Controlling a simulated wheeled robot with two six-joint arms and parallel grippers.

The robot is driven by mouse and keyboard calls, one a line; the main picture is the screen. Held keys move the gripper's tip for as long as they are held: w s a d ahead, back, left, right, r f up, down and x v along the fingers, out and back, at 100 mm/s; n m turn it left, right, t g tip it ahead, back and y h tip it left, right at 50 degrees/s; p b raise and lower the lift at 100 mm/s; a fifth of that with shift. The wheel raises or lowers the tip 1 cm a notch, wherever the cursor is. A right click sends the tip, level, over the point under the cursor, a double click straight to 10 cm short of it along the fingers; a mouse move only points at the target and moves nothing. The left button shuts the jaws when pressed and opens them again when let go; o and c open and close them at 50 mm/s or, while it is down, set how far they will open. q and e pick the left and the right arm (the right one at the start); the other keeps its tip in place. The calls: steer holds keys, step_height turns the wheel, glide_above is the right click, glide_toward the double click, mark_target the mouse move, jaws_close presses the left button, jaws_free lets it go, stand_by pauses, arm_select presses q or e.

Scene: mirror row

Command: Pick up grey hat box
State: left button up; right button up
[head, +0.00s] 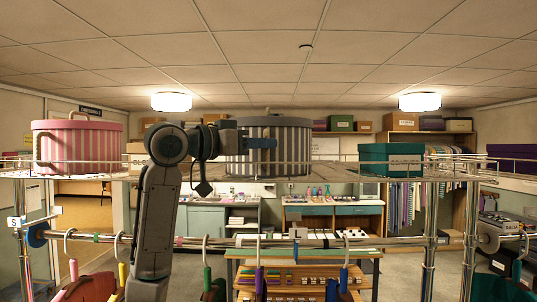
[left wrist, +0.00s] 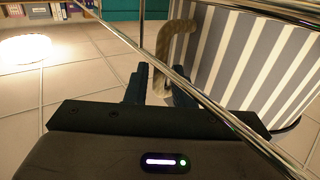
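The grey hat box (head: 293,138) is round, with grey and white vertical stripes and a dark lid. It stands upright on the wire rack shelf, partly hidden by my left gripper (head: 262,143). In the left wrist view its striped side (left wrist: 262,60) fills the upper right, behind a chrome rail. Its tan curved handle (left wrist: 178,42) runs down between the two fingertips of my left gripper (left wrist: 160,88). The gap around the handle is very small, and I cannot tell if the fingers press on it. My right gripper is not in view.
A pink striped hat box (head: 80,146) stands at the left of the shelf, and a green box (head: 390,158) at the right. Chrome rails (head: 330,167) edge the shelf. Colored hangers (head: 259,280) hang from the bar below.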

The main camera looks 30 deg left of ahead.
arm_select(q)
steer(key=shift+s, duration=0.1)
jaws_close()
steer(key=shift+r, duration=0.15)
